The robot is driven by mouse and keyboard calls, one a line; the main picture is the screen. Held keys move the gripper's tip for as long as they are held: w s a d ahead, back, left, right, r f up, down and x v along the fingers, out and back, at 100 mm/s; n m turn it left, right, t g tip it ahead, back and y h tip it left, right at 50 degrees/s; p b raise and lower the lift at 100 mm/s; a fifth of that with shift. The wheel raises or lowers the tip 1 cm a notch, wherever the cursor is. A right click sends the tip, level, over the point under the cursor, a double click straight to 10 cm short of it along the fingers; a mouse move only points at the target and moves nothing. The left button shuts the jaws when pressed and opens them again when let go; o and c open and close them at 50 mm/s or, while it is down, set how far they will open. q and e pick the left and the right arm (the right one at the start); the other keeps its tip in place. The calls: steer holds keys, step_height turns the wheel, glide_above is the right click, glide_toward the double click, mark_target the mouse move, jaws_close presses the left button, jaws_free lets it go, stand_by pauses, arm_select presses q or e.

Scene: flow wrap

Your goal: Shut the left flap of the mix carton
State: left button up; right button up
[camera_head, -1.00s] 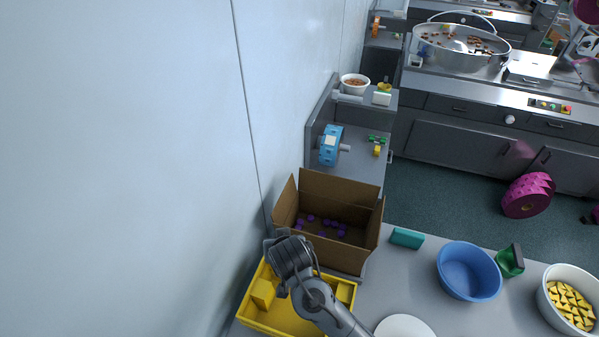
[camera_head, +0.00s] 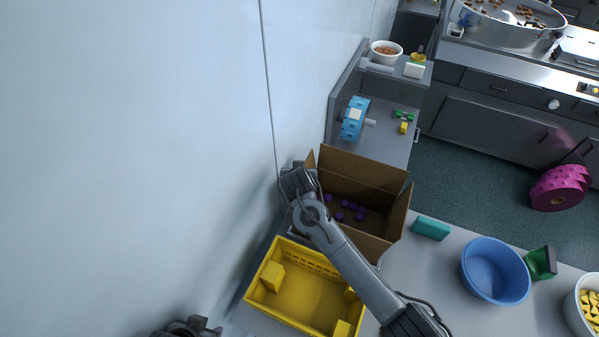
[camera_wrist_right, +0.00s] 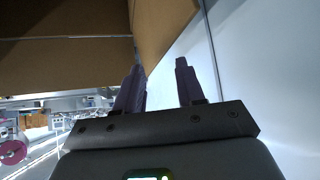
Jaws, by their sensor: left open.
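The open brown mix carton (camera_head: 362,172) stands on the table with purple pieces inside. Its raised left flap is mostly hidden behind my right arm in the head view; a cardboard flap (camera_wrist_right: 163,28) shows upright in the right wrist view. My right gripper (camera_wrist_right: 160,65) has its fingers apart and empty, with the tips close to that flap; I cannot tell whether they touch it. In the head view its wrist is at the carton's left side, by the wall, and hides the fingers. My left gripper (camera_head: 187,330) is open at the bottom edge, partly cut off, away from the carton.
A yellow crate (camera_head: 262,270) with yellow blocks lies in front of the carton, under my right arm. A teal block (camera_head: 431,228), blue bowl (camera_head: 495,270) and green item (camera_head: 541,263) are to the right. The pale wall (camera_head: 150,130) bounds the left side.

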steer(key=shift+x, duration=1.5)
jaws_close()
